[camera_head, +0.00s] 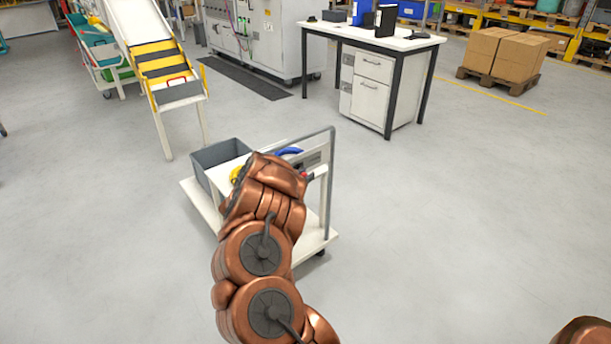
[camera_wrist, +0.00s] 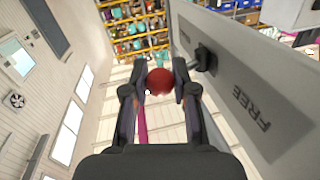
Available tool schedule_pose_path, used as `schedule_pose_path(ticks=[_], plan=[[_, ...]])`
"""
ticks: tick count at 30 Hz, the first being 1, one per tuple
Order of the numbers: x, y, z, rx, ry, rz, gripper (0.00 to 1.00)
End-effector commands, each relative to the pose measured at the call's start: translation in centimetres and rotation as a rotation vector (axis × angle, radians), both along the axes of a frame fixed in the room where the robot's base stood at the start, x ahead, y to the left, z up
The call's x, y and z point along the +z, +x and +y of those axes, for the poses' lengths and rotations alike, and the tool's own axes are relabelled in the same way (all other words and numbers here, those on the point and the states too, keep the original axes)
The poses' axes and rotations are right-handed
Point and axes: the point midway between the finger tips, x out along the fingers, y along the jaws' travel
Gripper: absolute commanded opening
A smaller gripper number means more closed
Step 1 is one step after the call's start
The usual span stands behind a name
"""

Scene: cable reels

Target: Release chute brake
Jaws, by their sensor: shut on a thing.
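In the wrist view my gripper (camera_wrist: 159,85) has its two dark fingers on either side of a red ball knob (camera_wrist: 158,80) and is shut on it. A grey plate (camera_wrist: 245,85) marked FREE stands close to the right of the fingers, with a black fitting (camera_wrist: 204,58) on its face. How the knob joins the plate is hidden. In the head view a sloping white chute (camera_head: 138,20) with yellow and black bands stands at upper left. My copper arm reaches over the cart and hides my gripper there.
A white cart (camera_head: 200,205) with a grey bin (camera_head: 205,157) and a tall grey handle frame (camera_head: 331,180) stands under my arm. A table (camera_head: 400,42) with drawers is behind it, and boxes on a pallet (camera_head: 505,55) are at upper right. The floor on the right is clear.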

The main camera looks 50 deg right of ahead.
Motion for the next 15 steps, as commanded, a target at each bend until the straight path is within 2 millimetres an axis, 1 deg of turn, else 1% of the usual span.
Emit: schedule_pose_path(ticks=[15], plan=[[0.12,0.26,0.22,-0.056,-0.001,-0.002,0.0]])
